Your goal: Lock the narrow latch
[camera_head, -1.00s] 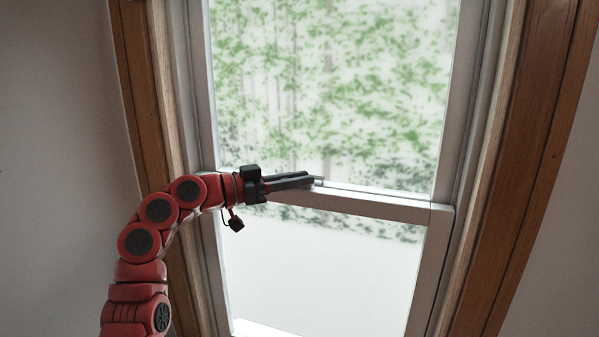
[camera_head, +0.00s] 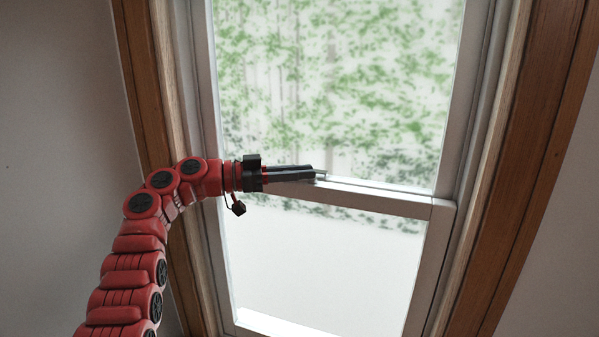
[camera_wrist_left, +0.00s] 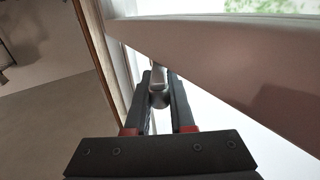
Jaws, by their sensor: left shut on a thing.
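The narrow latch (camera_wrist_left: 158,92) is a small grey metal piece with a rounded end, seen between my fingers in the left wrist view. In the head view only a small bright metal tip of it (camera_head: 321,173) shows at the fingertips, on the window's middle rail. My left gripper (camera_head: 316,175) reaches in from the left along that rail. Its two dark fingers, also in the left wrist view (camera_wrist_left: 159,80), are shut on the latch. The fingers hide most of the latch in the head view, so its turn angle cannot be told. My right gripper is not in view.
The pale middle rail (camera_head: 385,204) crosses the window below the upper pane (camera_head: 340,90). The lower pane (camera_head: 315,265) is beneath it. A brown wooden frame (camera_head: 530,140) borders the window. The rail right of my gripper is clear.

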